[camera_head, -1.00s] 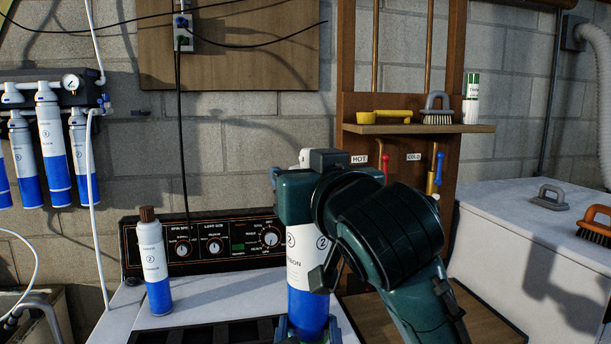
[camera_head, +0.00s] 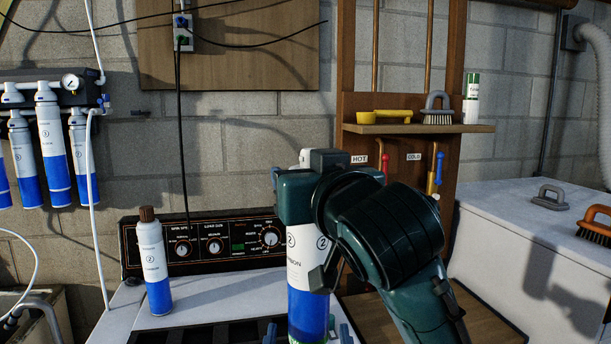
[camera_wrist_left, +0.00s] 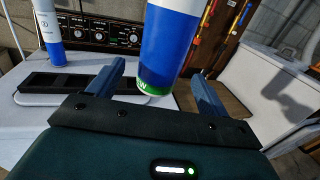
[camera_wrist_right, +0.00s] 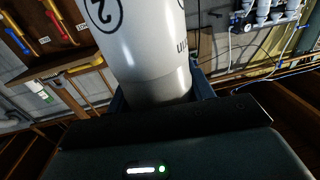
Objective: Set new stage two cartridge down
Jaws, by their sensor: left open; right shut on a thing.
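The new stage two cartridge (camera_head: 308,262) is upright, white above and blue below, with a "2" on its label. A green band with lettering shows at its lower end in the left wrist view (camera_wrist_left: 168,45). My right gripper (camera_head: 296,197) is shut on its upper end; the fingertips are mostly hidden in the head view. The right wrist view shows the white end (camera_wrist_right: 150,55) in the jaws. My left gripper (camera_head: 308,334) is open at the lower end, a blue finger standing apart on each side. Whether the cartridge's bottom touches anything is unclear.
A second white-and-blue cartridge with a dark cap (camera_head: 155,265) stands on the white washer top (camera_head: 195,308), left of the held one. The control panel (camera_head: 200,240) is behind. A filter rack (camera_head: 50,130) hangs on the left wall.

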